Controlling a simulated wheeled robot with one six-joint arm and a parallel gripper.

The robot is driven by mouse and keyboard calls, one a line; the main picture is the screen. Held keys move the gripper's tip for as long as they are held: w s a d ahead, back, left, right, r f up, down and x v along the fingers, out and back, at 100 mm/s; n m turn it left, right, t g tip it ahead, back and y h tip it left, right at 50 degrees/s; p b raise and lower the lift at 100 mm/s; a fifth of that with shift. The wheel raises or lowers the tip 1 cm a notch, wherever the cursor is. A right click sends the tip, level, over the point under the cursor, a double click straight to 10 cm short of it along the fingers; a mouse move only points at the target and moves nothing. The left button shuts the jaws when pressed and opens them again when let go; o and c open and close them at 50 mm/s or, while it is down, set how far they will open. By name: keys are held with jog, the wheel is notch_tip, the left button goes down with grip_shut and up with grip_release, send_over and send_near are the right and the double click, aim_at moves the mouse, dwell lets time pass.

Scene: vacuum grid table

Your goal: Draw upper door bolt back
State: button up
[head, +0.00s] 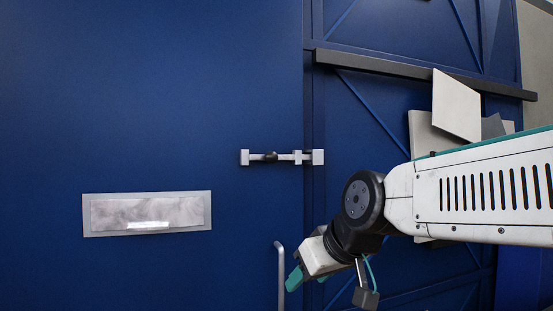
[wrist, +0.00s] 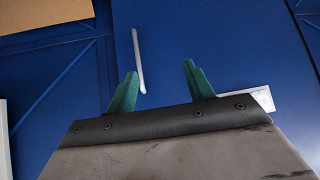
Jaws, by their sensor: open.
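The upper door bolt (head: 283,157) is a light grey bar with a dark knob (head: 270,157), set across the right edge of the blue door (head: 150,100). Its right end sits in a bracket on the frame side. My gripper (head: 297,280), with green fingers, is below and slightly right of the bolt, near the grey door handle (head: 281,270). In the wrist view my gripper (wrist: 158,85) has its fingers spread apart with nothing between them. The handle (wrist: 138,62) shows beyond the fingers there. The bolt cannot be made out in the wrist view.
A metal plate (head: 147,214) is fixed on the door at lower left. A dark horizontal rail (head: 400,68) and pale panels (head: 456,105) are on the wall at right, behind my arm. The door surface around the bolt is clear.

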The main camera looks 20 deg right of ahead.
jog(key=w+r+t, duration=0.5)
jog(key=w+r, duration=0.6)
jog(key=w, duration=0.1)
jog(key=t+h, duration=0.2)
jog(key=t, duration=0.2)
send_near(273, 157)
jog(key=w, duration=0.4)
jog(key=shift+t, duration=0.3)
jog(key=shift+w+f, duration=0.15)
jog(key=shift+w, duration=1.65)
jog(key=shift+w+f, duration=0.15)
jog(key=shift+w, duration=1.7)
jog(key=shift+c, duration=0.2)
